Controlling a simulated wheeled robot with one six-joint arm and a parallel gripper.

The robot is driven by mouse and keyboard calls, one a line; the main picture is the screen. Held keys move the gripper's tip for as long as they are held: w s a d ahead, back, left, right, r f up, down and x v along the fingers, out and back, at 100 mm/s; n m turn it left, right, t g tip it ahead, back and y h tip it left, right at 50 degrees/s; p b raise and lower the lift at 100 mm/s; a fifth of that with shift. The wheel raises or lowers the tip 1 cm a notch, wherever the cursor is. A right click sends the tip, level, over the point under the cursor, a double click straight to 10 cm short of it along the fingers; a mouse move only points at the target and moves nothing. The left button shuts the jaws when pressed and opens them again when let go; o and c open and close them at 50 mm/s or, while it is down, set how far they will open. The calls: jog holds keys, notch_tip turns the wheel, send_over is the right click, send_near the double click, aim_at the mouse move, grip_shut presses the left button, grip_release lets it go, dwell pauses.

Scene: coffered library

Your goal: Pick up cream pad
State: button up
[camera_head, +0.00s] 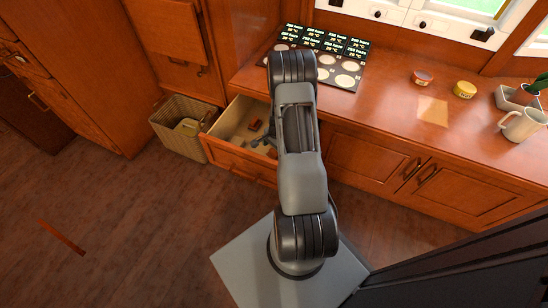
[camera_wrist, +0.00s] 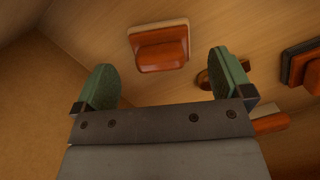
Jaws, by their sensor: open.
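In the wrist view, a block with a cream pad (camera_wrist: 157,24) on a reddish wooden handle lies on the wooden drawer floor, just beyond and between my fingertips. My gripper (camera_wrist: 161,70) is open with its green fingers apart, and nothing is between them. The block is not touched by either finger. In the head view, the open drawer (camera_head: 236,161) holds small reddish pieces, and my arm covers part of it. I cannot tell which piece there is the cream one.
In the wrist view, a dark-padded wooden block (camera_wrist: 301,62) lies at right, and another wooden piece (camera_wrist: 203,78) sits partly behind the right finger. A wicker basket (camera_head: 181,151) stands left of the drawer. The counter above holds tins (camera_head: 465,89) and a mug (camera_head: 522,125).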

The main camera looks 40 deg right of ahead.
jog(key=f+b, duration=0.1)
jog(key=f, duration=0.2)
jog(key=shift+a+f, duration=0.1)
jog(key=shift+a, duration=0.1)
jog(key=c, duration=1.1)
jog(key=shift+r, duration=0.2)
notch_tip(320, 180, up, 10)
jog(key=p, duration=0.4)
jog(key=shift+f, duration=0.1)
